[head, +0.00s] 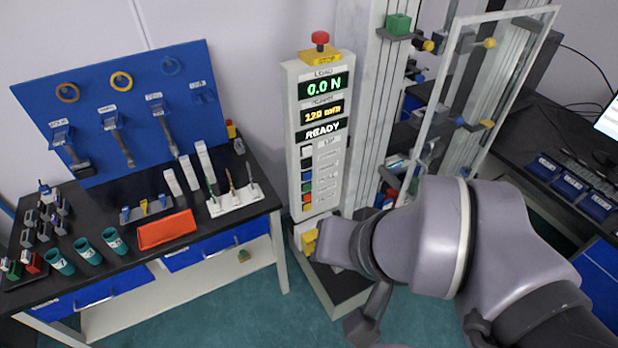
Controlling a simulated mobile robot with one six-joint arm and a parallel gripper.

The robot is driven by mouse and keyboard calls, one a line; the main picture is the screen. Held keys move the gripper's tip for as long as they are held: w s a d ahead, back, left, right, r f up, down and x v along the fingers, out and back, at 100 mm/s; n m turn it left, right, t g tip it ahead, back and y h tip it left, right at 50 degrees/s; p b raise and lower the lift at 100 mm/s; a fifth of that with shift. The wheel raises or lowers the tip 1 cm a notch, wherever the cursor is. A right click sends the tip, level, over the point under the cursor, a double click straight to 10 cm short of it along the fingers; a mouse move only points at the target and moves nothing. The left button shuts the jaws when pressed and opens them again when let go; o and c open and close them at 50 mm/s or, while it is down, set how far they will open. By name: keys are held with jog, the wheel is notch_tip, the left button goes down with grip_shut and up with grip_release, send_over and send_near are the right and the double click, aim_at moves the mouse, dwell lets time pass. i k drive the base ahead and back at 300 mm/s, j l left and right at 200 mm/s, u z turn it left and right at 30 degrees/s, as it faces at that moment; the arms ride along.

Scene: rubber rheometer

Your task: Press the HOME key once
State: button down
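The grey control panel (320,130) stands upright in the middle of the head view. Its display (324,108) reads 0.0 N, 120 mm and READY. Below it is a column of small keys (307,175), white at the top, then dark, blue, red and yellow-orange lower down. The labels beside them are too small to read, so I cannot tell which key is HOME. My gripper (322,243) is at the foot of the panel, below the keys, beside a yellow part. Its fingers are largely hidden by my arm, and I cannot tell whether it is open.
A red stop button (320,39) tops the panel. The testing frame with its clear guard door (463,70) stands right of it. A black bench (100,262) with an orange tray (167,229), cups and tools is at left. A desk with blue boxes is at right.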

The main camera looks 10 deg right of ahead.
aim_at(307, 176)
jog(key=j+z, duration=0.45)
jog(key=j, duration=0.15)
jog(key=j+z, duration=0.4)
jog(key=j, duration=0.2)
jog(key=k+j+z, duration=0.15)
jog(key=j+z, duration=0.3)
jog(key=j, duration=0.1)
